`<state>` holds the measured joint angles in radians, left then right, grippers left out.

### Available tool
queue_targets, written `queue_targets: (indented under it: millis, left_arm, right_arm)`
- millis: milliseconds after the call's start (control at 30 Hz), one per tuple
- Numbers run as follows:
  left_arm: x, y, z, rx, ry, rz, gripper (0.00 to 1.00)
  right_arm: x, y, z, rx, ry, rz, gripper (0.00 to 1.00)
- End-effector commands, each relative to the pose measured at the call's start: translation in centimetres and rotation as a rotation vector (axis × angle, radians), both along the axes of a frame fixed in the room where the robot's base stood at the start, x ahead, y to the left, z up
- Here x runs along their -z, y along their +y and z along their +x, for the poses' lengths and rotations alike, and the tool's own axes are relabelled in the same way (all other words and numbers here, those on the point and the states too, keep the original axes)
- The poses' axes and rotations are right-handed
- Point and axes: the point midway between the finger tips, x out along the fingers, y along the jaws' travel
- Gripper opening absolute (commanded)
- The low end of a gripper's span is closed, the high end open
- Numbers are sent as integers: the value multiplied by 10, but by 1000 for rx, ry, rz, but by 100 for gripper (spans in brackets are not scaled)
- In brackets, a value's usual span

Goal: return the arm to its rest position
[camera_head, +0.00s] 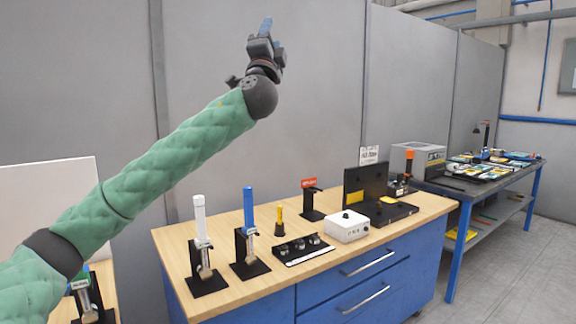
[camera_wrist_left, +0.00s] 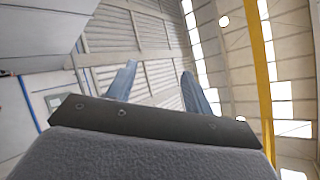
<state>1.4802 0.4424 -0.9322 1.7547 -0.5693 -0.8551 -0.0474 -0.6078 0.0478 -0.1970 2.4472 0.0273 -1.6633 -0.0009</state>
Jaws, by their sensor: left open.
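My left arm, in a green padded sleeve, reaches in from the left of the head view and is raised above the workbench. My left gripper (camera_head: 266,26) points upward in front of the grey wall panels, well clear of the bench. In the left wrist view its two blue-grey fingers (camera_wrist_left: 158,85) stand apart with nothing between them, and the ceiling and wall show beyond. My right gripper is not in either view.
A wooden-topped bench (camera_head: 240,293) with blue drawers stands below the arm. It holds white and blue handled tools on black stands, a white box (camera_head: 347,227) and a black case (camera_head: 366,186). A second table (camera_head: 462,186) stands at right. The air around the gripper is free.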

Motion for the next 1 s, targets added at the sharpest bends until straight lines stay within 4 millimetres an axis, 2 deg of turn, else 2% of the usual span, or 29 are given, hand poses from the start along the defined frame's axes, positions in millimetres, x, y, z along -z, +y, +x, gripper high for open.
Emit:
queue_targets:
  millis: [33, 167, 400, 667, 1000]
  left_arm:
    - [21, 3, -2, 15, 60, -73, 51]
    - [69, 15, -7, 34, 212, -237, 51]
    - [167, 30, -19, 53, 480, -458, 51]
    - [271, 41, -41, 63, 741, -620, 51]
    - [396, 53, -83, 76, 1030, -764, 51]
  right_arm:
    - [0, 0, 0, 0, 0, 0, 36]
    - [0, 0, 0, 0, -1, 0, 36]
    - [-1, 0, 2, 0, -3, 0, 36]
    - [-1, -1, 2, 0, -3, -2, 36]
    - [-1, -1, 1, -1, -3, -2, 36]
